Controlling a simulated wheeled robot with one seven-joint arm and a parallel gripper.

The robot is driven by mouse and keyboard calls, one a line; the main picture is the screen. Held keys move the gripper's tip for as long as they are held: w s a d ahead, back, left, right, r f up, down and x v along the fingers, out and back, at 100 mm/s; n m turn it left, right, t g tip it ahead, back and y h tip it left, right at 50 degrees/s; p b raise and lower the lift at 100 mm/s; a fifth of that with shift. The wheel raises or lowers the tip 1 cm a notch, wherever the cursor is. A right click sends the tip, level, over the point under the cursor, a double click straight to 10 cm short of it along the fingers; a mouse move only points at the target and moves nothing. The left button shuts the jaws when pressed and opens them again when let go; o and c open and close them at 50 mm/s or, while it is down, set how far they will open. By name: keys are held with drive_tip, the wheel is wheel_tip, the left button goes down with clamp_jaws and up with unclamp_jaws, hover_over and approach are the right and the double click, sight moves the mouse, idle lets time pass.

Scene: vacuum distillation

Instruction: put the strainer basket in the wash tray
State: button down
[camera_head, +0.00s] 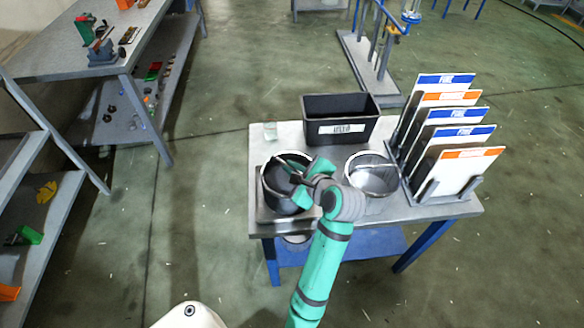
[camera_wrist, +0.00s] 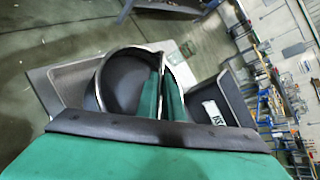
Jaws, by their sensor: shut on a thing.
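The strainer basket (camera_head: 277,201) is a round dark container with a bright rim, at the left of the small table. It also shows in the wrist view (camera_wrist: 122,85). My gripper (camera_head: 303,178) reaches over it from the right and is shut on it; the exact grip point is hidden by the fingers. In the wrist view the green fingers (camera_wrist: 160,97) lie across the basket's opening. A shallow grey tray, seemingly the wash tray (camera_head: 258,208), lies under and around the basket and shows in the wrist view (camera_wrist: 52,80). I cannot tell whether the basket touches its floor.
A second round container (camera_head: 372,175) with a bar across it stands right of my gripper. A black labelled bin (camera_head: 340,112) is behind. A rack of signs (camera_head: 450,135) fills the table's right side. A small clear item (camera_head: 270,131) sits at the back left corner.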

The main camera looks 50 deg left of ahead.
drive_tip(key=c, duration=1.9)
unclamp_jaws()
drive_tip(key=shift+r, duration=0.1)
drive_tip(key=v, duration=1.2)
drive_tip(key=shift+w, duration=0.1)
